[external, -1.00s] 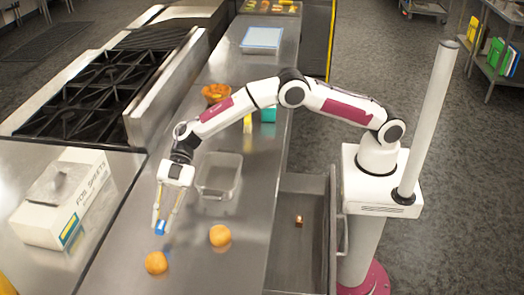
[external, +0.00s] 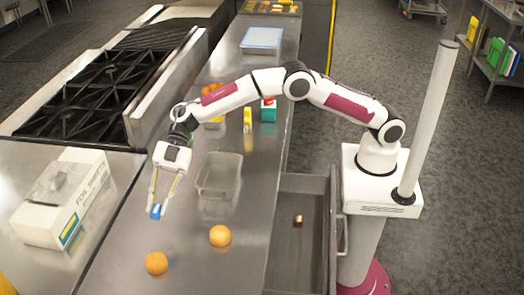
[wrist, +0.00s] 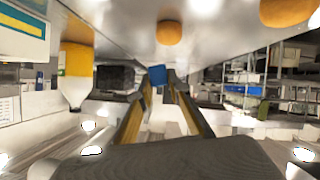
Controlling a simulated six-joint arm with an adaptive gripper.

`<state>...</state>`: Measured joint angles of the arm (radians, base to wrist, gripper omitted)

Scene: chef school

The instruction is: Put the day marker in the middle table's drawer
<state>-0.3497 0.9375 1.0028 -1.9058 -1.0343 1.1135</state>
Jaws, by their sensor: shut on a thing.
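My gripper (external: 157,210) is shut on a small blue thing (external: 155,212) and holds it above the left part of the steel table (external: 250,180). I take this blue thing to be the day marker; no lettering can be read on it. In the wrist view it shows between the fingertips (wrist: 157,75). The table's drawer (external: 312,256) is pulled open on the right side. A small brown thing (external: 298,220) lies inside it. My gripper is across the table from the drawer.
Two oranges (external: 220,236) (external: 157,263) lie on the table near the gripper. A clear container (external: 220,174) stands to its right. A bowl, a yellow thing (external: 247,120) and a green box (external: 268,110) stand farther back. A foil box (external: 62,198) and stove (external: 95,95) are at left.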

